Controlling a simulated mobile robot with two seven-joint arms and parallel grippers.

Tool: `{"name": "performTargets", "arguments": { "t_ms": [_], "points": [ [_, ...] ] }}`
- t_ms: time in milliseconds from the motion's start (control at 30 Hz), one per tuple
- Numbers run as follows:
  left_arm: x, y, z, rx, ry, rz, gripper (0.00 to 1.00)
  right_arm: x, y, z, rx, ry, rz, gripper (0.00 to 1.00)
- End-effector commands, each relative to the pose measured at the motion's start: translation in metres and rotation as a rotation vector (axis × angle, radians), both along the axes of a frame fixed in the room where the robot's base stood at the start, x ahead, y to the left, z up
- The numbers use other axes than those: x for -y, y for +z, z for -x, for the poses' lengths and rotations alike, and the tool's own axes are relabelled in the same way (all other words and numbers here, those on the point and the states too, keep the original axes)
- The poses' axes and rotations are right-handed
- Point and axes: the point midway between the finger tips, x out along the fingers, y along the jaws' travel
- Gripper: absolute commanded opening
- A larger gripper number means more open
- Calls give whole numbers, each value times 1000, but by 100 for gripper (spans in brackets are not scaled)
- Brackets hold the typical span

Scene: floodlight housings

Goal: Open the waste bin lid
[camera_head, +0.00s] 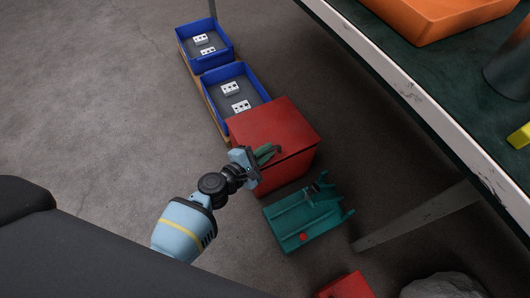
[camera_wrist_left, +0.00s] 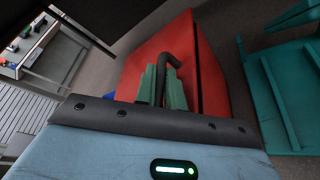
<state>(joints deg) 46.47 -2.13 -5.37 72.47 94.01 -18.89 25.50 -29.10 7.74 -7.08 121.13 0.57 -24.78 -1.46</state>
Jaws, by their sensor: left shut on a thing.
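The waste bin (camera_head: 280,139) is a red box with a flat red lid on the floor, near the middle of the head view. The lid looks closed. My left gripper (camera_head: 266,154) is at the bin's near left side. In the left wrist view the red bin (camera_wrist_left: 212,70) fills the upper middle. There, the green fingers of my left gripper (camera_wrist_left: 162,88) are shut on a dark bent handle (camera_wrist_left: 172,58) at the bin. Part of the bin front is hidden behind the gripper. My right gripper is not in view.
Two blue bins (camera_head: 236,91) with white parts stand beyond the red bin. A teal tray-like piece (camera_head: 308,216) lies just right of it. A worktable (camera_head: 420,110) with an orange tray (camera_head: 430,18) runs along the right. Open floor (camera_head: 90,110) lies to the left.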

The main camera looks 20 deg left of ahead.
Motion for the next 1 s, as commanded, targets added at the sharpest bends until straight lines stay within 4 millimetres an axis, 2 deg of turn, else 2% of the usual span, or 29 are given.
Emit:
{"name": "performTargets", "arguments": {
  "t_ms": [33,300,600,800,1000],
  "points": [
    [-3,13,-2,-10,-1,9,0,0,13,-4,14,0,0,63],
    [-12,49,-12,-129,-2,131,0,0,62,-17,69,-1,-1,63],
    [-30,86,-30,-288,-1,292,0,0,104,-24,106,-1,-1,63],
    [-50,110,-50,-422,0,426,0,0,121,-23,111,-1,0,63],
    [-73,127,-72,-558,2,562,0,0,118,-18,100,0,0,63]
  ]
}}
